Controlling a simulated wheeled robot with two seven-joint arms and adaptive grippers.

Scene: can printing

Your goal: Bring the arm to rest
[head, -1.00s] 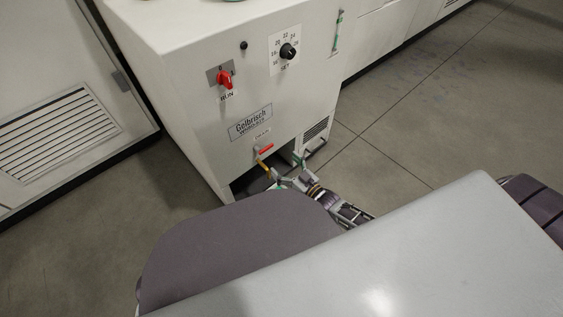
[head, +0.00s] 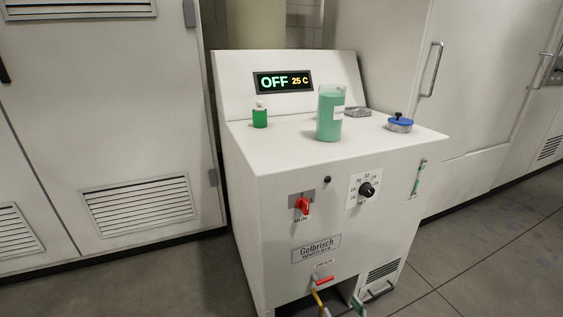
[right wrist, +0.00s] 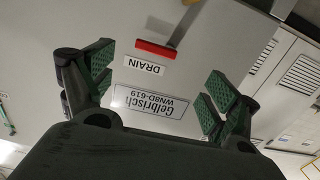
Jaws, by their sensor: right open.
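My right gripper (head: 338,304) shows only in part at the bottom edge of the head view, in front of the lower face of the white machine (head: 280,240), just below its red drain handle (head: 323,279). In the right wrist view its two green-padded fingers (right wrist: 158,88) are spread wide with nothing between them. The drain handle (right wrist: 156,49) and the upside-down nameplate (right wrist: 149,101) lie beyond them, apart from the fingers. The rest of the right arm is out of the head view. My left gripper is not in view.
On the machine's top stand a green-filled beaker (head: 330,115), a small green bottle (head: 260,117) and a blue-lidded dish (head: 400,124). A red switch (head: 303,206) and black dial (head: 367,190) are on the front. Open floor (head: 480,250) lies right.

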